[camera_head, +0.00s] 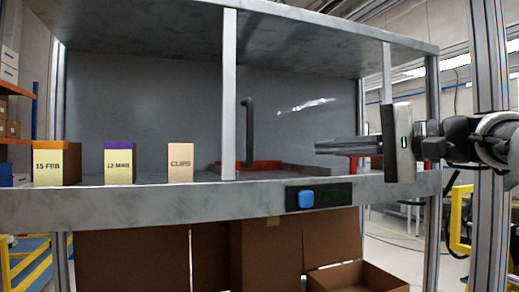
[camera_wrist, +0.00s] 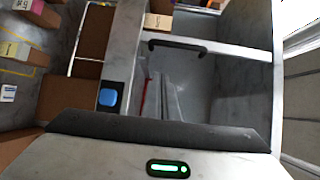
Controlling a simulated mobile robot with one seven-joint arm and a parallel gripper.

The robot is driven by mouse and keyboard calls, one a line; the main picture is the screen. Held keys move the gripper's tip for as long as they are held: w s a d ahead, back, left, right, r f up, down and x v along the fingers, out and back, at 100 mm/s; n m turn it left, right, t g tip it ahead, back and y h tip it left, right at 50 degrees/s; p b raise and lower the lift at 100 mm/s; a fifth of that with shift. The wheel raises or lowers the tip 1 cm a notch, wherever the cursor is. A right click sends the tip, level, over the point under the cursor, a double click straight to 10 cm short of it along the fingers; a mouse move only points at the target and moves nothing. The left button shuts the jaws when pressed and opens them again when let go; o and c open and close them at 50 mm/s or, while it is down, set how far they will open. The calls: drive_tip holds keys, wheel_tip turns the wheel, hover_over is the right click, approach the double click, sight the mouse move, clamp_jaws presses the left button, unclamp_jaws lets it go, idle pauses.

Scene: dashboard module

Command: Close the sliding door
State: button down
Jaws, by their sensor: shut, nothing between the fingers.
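The sliding door is a clear pane with a reflection (camera_head: 306,105) on the right half of the grey shelf unit. Its pale upright frame edge (camera_head: 229,95) stands near the middle. A black bar handle (camera_head: 248,132) is fixed just right of that edge; it also shows in the wrist view (camera_wrist: 178,46). The unit's left half is open at the front. My gripper (camera_head: 317,147) points left, in front of the right half. It is shut and empty, to the right of the handle and apart from it.
Three labelled boxes stand on the shelf at left: 15 FEB (camera_head: 57,163), 12 MAR (camera_head: 119,162) and CLIPS (camera_head: 181,163). A blue button (camera_head: 306,198) sits on the front rail. A red tray (camera_head: 268,165) shows behind the door. Cardboard boxes (camera_head: 131,258) are below.

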drive_tip(key=r, duration=0.1)
drive_tip(key=p, duration=0.1)
approach(270, 141)
drive_tip(key=a, duration=0.6)
drive_tip(key=s+a, duration=0.1)
drive_tip(key=a+f, duration=0.1)
drive_tip(key=shift+s+a+y+p, duration=0.2)
drive_tip(key=shift+s+y+p, duration=0.1)
drive_tip(key=shift+s+y, duration=0.1)
